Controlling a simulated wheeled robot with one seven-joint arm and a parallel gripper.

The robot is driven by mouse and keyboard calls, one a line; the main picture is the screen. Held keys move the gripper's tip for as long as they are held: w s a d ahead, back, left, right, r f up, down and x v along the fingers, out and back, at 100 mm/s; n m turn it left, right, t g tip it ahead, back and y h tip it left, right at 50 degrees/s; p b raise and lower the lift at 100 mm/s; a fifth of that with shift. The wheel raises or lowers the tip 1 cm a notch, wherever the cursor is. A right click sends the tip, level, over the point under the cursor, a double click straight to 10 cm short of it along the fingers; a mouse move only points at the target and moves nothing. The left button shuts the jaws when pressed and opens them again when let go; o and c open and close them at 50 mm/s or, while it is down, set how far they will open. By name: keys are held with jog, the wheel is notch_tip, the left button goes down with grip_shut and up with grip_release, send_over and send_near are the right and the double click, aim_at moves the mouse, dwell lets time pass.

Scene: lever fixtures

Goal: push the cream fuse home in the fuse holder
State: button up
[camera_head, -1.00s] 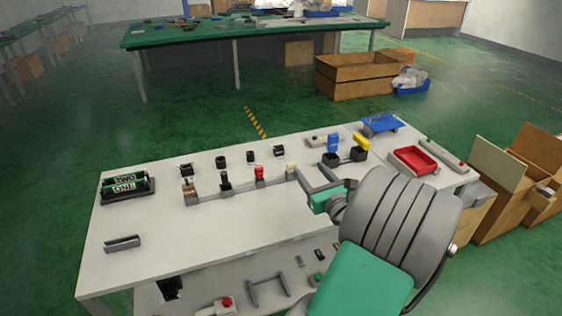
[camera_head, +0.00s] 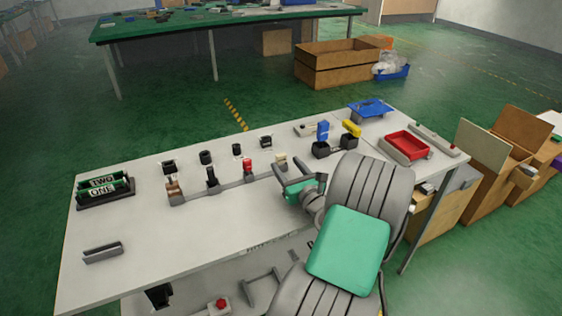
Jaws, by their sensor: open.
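The cream fuse (camera_head: 281,159) is a small block standing at the right end of a low grey rail (camera_head: 228,184). The rail also carries a brown, a black and a red piece. Which part is the fuse holder, and how deep the fuse sits, I cannot tell at this size. My gripper (camera_head: 289,167) is open, its two grey fingers pointing away from me over the table. Its left fingertip is just in front of the fuse; whether they touch is unclear. Nothing shows between the fingers.
Several small black sockets (camera_head: 237,149) stand behind the rail. Black blocks with blue (camera_head: 323,131) and yellow (camera_head: 351,128) levers are beyond my gripper to the right, near a red tray (camera_head: 406,146). A green-and-black rack (camera_head: 104,188) is far left. The front left tabletop is mostly clear.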

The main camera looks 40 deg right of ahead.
aim_at(282, 160)
jog(key=x, duration=0.3)
jog(key=shift+c, duration=0.2)
grip_shut()
dwell(0.3)
